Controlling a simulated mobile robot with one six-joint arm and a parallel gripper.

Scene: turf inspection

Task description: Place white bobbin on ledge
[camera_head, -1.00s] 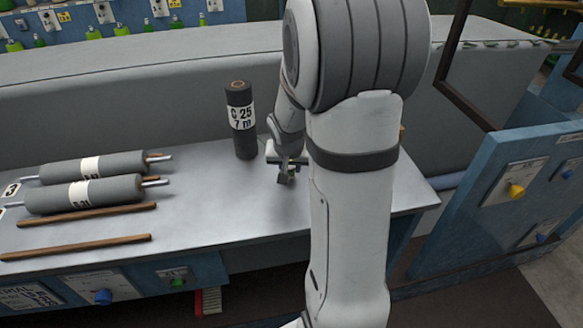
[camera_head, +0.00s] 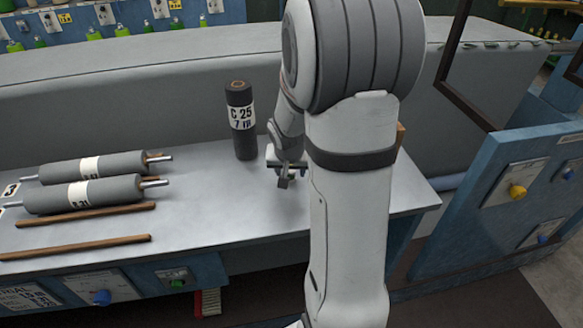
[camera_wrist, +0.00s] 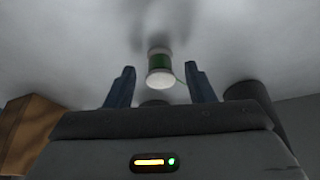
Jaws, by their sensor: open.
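A small bobbin (camera_wrist: 160,62) with white ends and a green wound middle shows in the wrist view, against the grey metal surface. A thin thread hangs at its side. My gripper (camera_wrist: 160,72) is open, with one dark blue finger on each side of the bobbin in the picture and visible gaps between. In the head view my gripper (camera_head: 285,174) is low over the metal bench top (camera_head: 230,205), partly hidden by my arm. The bobbin is not clear there. A long grey raised ledge (camera_head: 160,95) runs behind the bench; I cannot tell whether it is the named one.
A dark upright roll (camera_head: 240,122) labelled C 25 stands just left of my gripper. A brown block (camera_wrist: 28,130) is at the wrist view's left. Bench top between is clear.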

